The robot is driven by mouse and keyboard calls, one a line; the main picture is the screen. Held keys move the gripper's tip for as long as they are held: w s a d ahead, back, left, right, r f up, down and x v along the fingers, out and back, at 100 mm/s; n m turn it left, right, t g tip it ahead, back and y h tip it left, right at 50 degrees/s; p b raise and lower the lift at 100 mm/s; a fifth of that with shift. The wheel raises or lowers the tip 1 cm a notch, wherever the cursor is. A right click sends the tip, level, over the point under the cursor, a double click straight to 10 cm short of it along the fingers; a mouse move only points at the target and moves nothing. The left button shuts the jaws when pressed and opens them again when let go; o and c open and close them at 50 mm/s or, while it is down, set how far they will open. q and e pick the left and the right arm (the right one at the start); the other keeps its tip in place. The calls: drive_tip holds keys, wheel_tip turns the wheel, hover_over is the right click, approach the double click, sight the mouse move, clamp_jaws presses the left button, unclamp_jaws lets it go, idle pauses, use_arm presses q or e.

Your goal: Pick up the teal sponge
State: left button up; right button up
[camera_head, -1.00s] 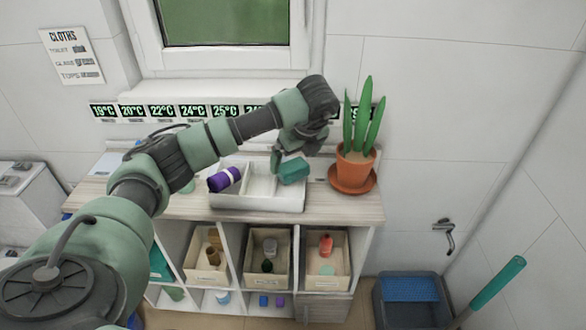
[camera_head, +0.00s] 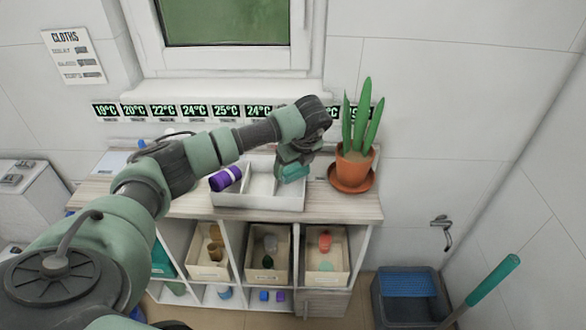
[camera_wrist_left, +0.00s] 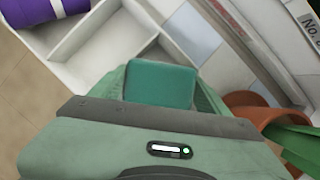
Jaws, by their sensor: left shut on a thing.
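The teal sponge (camera_head: 293,173) is at the right end of the white divided tray (camera_head: 258,203) on top of the cabinet. My left gripper (camera_head: 288,166) reaches down over it from above and is shut on it. In the left wrist view the teal sponge (camera_wrist_left: 160,84) shows as a block between the two fingers of my left gripper (camera_wrist_left: 160,92). I cannot tell whether the sponge touches the tray floor. My right gripper is not in view.
A purple roll (camera_head: 226,178) lies in the tray's left compartment. A potted plant (camera_head: 352,168) on an orange saucer stands close to the right of the tray. Shelves with bins (camera_head: 268,277) are below. The wall is behind.

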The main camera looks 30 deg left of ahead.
use_arm(q)
drive_tip(key=shift+r, duration=0.15)
wheel_tip(320, 180, up, 20)
drive_tip(key=b, duration=0.3)
drive_tip(key=shift+b, duration=0.4)
